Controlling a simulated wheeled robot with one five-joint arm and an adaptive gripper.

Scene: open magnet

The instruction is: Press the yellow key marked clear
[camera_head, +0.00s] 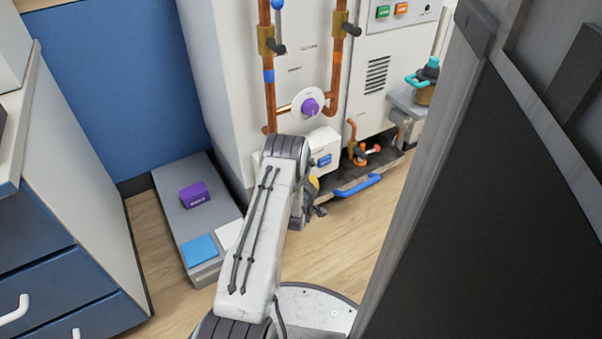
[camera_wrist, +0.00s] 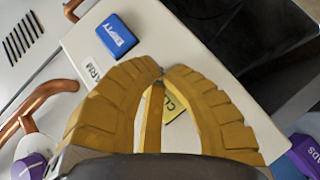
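A blue key (camera_wrist: 117,36) is on the same box, up and left of my fingers. My gripper (camera_wrist: 161,73) has yellow fingers with their tips together, in front of the box and over part of the yellow key. Whether the tips touch the box cannot be told. In the head view my arm hides most of the gripper.
Copper pipes (camera_head: 337,80) and a purple knob (camera_head: 310,106) are on the white cabinet above the box. A blue handle (camera_head: 358,188) is low at right. A grey platform (camera_head: 183,222) with a purple block (camera_head: 194,195) lies left. A dark panel (camera_head: 480,220) fills the right.

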